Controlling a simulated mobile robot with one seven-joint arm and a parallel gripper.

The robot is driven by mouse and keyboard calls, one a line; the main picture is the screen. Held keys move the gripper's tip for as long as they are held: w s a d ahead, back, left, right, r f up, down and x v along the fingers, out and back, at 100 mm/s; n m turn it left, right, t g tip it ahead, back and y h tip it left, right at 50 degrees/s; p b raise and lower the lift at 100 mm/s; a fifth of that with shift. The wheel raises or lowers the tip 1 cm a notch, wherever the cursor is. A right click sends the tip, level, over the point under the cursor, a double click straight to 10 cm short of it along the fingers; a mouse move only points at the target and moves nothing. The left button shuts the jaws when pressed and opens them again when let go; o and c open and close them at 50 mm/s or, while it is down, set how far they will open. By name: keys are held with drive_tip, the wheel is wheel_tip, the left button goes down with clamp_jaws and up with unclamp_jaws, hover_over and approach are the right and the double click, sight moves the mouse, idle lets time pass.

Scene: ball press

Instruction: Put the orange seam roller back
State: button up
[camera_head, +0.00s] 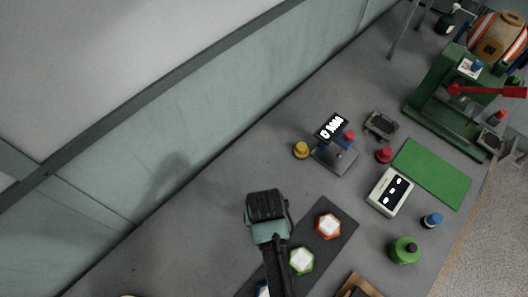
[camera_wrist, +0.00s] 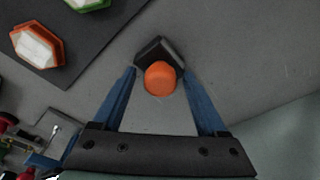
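In the wrist view, a round orange knob with a dark angular block behind it, which looks like the orange seam roller (camera_wrist: 160,77), stands between my fingertips. My gripper (camera_wrist: 159,73) has blue fingers set wide apart, one on each side of it. Thin gaps show between the orange part and both fingers. The dark block comes close to both fingertips; I cannot tell if they touch it. In the head view, my gripper (camera_head: 268,208) is over the grey worktop near the wall, and the roller is hidden under it.
A dark mat (camera_head: 345,212) lies right of my gripper with orange (camera_head: 329,226) and green (camera_head: 301,261) white-topped hexagonal pieces. A small display stand (camera_head: 335,157), a white box (camera_head: 389,192), a green mat (camera_head: 432,172) and a green press (camera_head: 450,105) lie beyond. The wall (camera_head: 190,140) borders the worktop.

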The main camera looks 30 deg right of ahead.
drive_tip(key=shift+r, duration=0.1)
wheel_tip(320, 180, up, 12)
drive_tip(key=s, duration=0.2)
drive_tip(key=w+a+r+n+t+h, duration=0.15)
drive_tip(key=w+r+t, duration=0.65)
drive_tip(key=w+r, duration=0.8)
drive_tip(key=w+a+r+n+t, duration=0.1)
drive_tip(key=w+a+r+t, duration=0.15)
drive_tip(key=r, duration=0.65)
drive_tip(key=w+a+r+t, duration=0.1)
drive_tip(key=r+t, duration=0.3)
drive_tip(key=r, duration=0.5)
drive_tip(key=s+a+r+t, duration=0.2)
drive_tip(key=s+r+t, duration=0.1)
drive_tip(key=r, duration=0.6)
drive_tip(key=s+a+r+n+t+y, duration=0.1)
drive_tip(key=s+r+t, duration=0.3)
drive_tip(key=r, duration=0.6)
drive_tip(key=s+a+r+n+t+y, duration=0.1)
drive_tip(key=s+a+r+t, duration=0.2)
drive_tip(key=r, duration=0.7)
drive_tip(key=shift+s+t+p, duration=0.3)
drive_tip(key=shift+s+t, duration=0.35)
drive_tip(key=shift+s, duration=0.35)
drive_tip(key=shift+n, duration=0.25)
